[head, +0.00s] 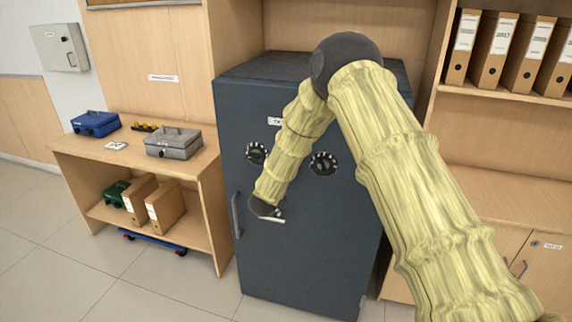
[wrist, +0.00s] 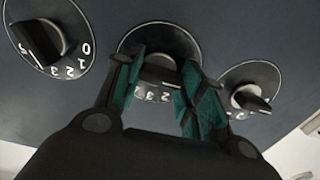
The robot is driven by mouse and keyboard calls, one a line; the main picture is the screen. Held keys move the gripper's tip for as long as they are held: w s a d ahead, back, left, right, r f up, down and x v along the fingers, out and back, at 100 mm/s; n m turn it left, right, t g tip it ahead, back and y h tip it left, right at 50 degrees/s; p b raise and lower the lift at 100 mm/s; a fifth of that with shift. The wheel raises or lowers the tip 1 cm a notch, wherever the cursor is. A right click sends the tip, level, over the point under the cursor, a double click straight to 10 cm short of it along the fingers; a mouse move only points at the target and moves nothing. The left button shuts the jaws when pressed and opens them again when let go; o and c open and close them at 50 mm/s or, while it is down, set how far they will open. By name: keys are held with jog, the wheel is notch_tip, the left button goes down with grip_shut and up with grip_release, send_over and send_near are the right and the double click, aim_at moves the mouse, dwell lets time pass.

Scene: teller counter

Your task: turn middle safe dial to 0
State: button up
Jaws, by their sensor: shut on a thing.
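The dark blue-grey safe (head: 310,235) stands upright with a row of dials on its door. In the wrist view the middle dial (wrist: 158,95) is dark, with white figures around its face. My gripper (wrist: 161,74) is shut on its knob, with one green-padded finger on each side. Part of the scale shows between the fingers; the knob's pointer and the 0 mark cannot be made out.
Outer dials (head: 257,153) and (head: 323,163) flank my forearm closely. The safe has a vertical handle (head: 235,214) at its left edge. A wooden table (head: 207,170) with cash boxes stands to the left; binder shelves (head: 505,90) stand to the right. The floor in front is clear.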

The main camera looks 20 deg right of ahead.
jog(key=shift+f, duration=0.2)
jog(key=o, duration=1)
jog(key=shift+r, duration=0.1)
jog(key=shift+s+a, duration=0.1)
jog(key=v, duration=1.1)
jog(key=shift+s+a, duration=0.2)
jog(key=shift+s, duration=0.1)
